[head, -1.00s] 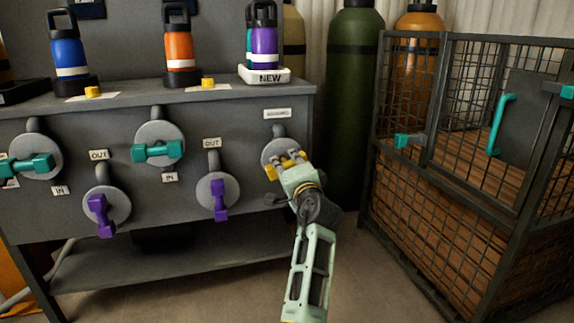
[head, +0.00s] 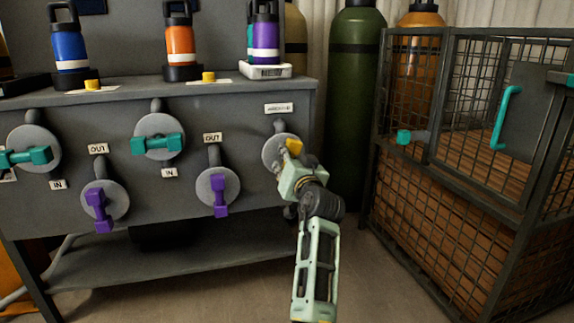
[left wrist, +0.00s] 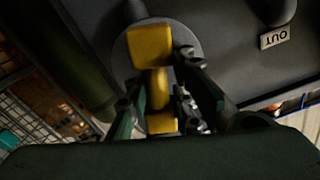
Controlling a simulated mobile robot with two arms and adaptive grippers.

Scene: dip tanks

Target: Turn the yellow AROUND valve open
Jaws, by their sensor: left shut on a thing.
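The yellow valve handle (head: 293,146) sits on a round grey disc (head: 272,150) at the right end of the grey panel. A small white label (head: 278,108) is above it; its print is hard to read. My left gripper (head: 288,162) is at the valve and hides part of the handle. In the left wrist view the yellow handle (left wrist: 150,46) runs up and down in the picture, with its middle bar between the two fingers of my left gripper (left wrist: 158,95). The gripper is shut on it. My right gripper is in neither view.
Teal valves (head: 158,144) and purple valves (head: 219,190) with IN and OUT labels are to the left. Bottles (head: 180,45) stand on top of the bench. A green gas cylinder (head: 352,100) and a wire cage (head: 450,200) stand to the right. Open floor lies below.

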